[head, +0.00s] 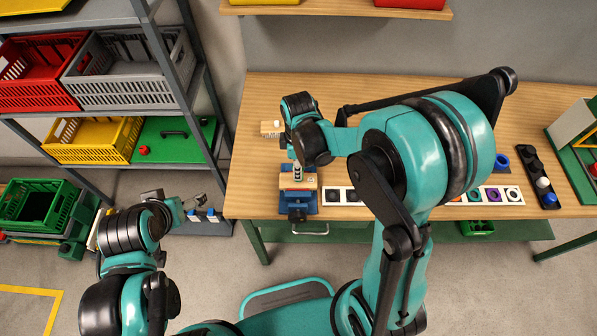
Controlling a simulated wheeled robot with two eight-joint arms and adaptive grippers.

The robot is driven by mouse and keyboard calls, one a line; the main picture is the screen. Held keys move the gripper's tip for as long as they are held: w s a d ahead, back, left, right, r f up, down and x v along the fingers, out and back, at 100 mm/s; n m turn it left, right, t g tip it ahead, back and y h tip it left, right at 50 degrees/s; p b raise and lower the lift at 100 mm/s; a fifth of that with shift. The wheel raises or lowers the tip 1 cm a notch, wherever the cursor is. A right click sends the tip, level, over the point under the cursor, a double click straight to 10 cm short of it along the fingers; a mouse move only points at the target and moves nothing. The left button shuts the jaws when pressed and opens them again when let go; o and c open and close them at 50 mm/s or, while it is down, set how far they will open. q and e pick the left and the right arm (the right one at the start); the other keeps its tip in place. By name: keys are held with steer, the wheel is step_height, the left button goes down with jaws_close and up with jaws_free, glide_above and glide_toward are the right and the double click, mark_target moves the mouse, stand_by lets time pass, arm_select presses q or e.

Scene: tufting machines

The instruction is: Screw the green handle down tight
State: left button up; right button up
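A blue vise (298,208) stands at the bench's front edge, left of my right arm. A light wooden piece (308,183) is in its top. My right gripper (297,168) points down just above this piece; its fingertips are small and partly hidden by my wrist. I cannot tell whether they touch or hold anything. I cannot make out a separate green handle there; my teal arm covers much of the area. My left gripper (197,203) is low at the left, away from the bench, in front of the shelf's foot. Its finger gap is unclear.
The wooden bench (262,95) carries a white strip with coloured rings (513,195), a black tray (535,165) and a small wooden block (270,128). A shelf rack with red (38,85), grey (130,82) and yellow (92,140) crates stands left. The bench's back left is clear.

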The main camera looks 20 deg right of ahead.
steer(key=c, duration=0.3)
steer(key=m, duration=0.3)
steer(key=shift+f+m+b, duration=0.1)
steer(key=shift+m+b, duration=0.2)
steer(key=shift+b, duration=0.1)
steer(key=m, duration=0.5)
steer(key=shift+b, duration=0.35)
steer(key=m, duration=0.4)
steer(key=shift+f+m+b, duration=0.1)
steer(key=shift+m+b, duration=0.25)
steer(key=shift+m, duration=0.05)
steer(key=m, duration=0.3)
steer(key=shift+m, duration=0.4)
steer(key=o, duration=0.9)
